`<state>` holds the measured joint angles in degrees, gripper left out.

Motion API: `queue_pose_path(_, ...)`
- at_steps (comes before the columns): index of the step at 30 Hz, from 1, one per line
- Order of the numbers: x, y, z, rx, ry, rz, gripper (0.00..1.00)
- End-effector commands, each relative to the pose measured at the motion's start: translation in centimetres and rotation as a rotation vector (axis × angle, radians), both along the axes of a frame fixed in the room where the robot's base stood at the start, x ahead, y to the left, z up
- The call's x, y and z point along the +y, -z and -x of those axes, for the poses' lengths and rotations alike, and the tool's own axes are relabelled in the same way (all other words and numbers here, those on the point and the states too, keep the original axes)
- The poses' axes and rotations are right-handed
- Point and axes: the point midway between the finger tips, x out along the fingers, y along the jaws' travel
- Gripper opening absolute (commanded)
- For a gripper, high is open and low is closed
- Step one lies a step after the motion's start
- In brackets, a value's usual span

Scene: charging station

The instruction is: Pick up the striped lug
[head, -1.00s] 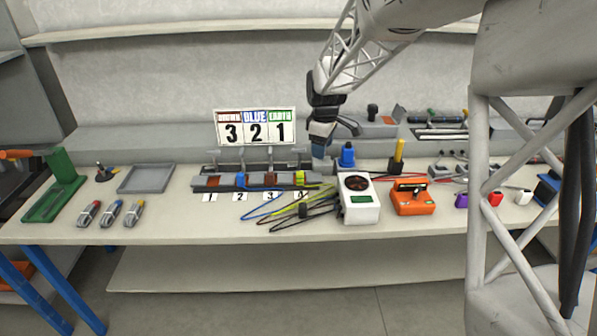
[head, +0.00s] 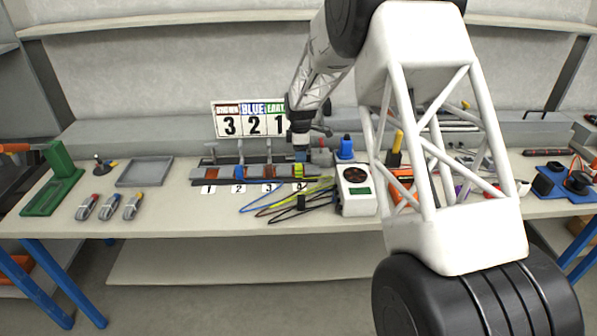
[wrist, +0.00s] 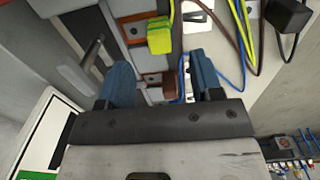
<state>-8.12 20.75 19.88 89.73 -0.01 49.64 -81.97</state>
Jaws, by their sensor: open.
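The striped lug (head: 299,171) is yellow and green. It sits at the right end of the terminal block (head: 228,183), above the number 4 card, with a yellow-green cable. In the wrist view the striped lug (wrist: 159,36) shows beyond my fingertips, up the picture from them. My gripper (head: 301,155) is open and empty, above and close to the right end of the block. I cannot tell any contact.
Metal clamp levers stand along the block, one (wrist: 92,52) close beside my left finger in the wrist view. A number sign (head: 253,119) stands behind. A grey tray (head: 145,171) is at left.

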Motion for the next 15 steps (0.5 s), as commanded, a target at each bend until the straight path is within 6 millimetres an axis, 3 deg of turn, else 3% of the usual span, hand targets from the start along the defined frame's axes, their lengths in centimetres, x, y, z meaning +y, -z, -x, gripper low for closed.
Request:
queue_pose_path(8,0.0,0.1,0.0,0.000,0.001,0.000,0.60)
queue_pose_path(15,0.0,1.7,0.0,0.001,0.001,0.000,0.60)
